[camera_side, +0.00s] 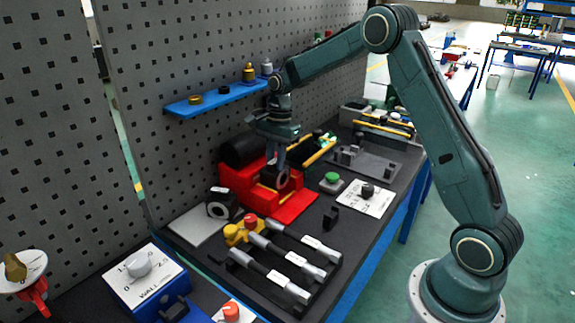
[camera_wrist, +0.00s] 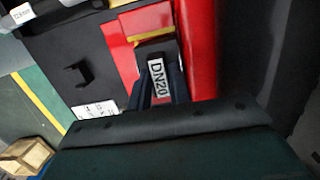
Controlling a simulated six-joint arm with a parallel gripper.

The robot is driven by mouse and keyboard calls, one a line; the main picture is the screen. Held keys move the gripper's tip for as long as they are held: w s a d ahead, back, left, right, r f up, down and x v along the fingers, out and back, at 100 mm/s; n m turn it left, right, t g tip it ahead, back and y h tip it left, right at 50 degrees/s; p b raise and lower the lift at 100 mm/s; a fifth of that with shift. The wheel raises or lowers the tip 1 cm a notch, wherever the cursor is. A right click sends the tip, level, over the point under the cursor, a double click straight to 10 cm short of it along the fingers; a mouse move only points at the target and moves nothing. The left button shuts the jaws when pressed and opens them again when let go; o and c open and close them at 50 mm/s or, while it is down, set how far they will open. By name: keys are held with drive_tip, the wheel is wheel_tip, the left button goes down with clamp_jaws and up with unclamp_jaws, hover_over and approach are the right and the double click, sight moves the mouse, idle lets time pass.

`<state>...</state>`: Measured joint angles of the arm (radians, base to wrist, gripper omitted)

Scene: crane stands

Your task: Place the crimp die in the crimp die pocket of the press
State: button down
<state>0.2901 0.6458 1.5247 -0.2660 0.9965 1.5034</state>
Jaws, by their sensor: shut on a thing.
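The crimp die is a dark block with a white "DN20" label (camera_wrist: 158,78) in the wrist view. My gripper (camera_wrist: 161,88) is shut on it, with one finger on each side. In the side view my gripper (camera_side: 278,160) points down at the red press (camera_side: 296,205). The held die (camera_side: 268,175) is at the press's front, partly hidden by the fingers. The press also shows in the wrist view (camera_wrist: 197,45), with red surfaces around the die. The pocket is hidden behind the die and fingers, so I cannot tell whether the die touches it.
A similar dark block with a round opening (camera_side: 222,204) stands on a pale plate left of the press. A rack with several silver-ended tools (camera_side: 285,262) lies in front. A green button (camera_side: 332,178) and a labelled knob plate (camera_side: 367,198) sit to the right. A blue shelf (camera_side: 215,98) hangs behind.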

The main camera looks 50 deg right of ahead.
drive_tip(key=shift+f, duration=1.75)
drive_tip(key=shift+f, duration=0.15)
drive_tip(key=c, duration=1.6)
unclamp_jaws()
drive_tip(key=shift+o, duration=0.2)
drive_tip(key=r, duration=0.4)
drive_tip(key=d+r, duration=0.1)
drive_tip(key=r, duration=0.7)
drive_tip(key=shift+d, duration=0.4)
drive_tip(key=shift+r, duration=0.1)
drive_tip(key=shift+a, duration=0.1)
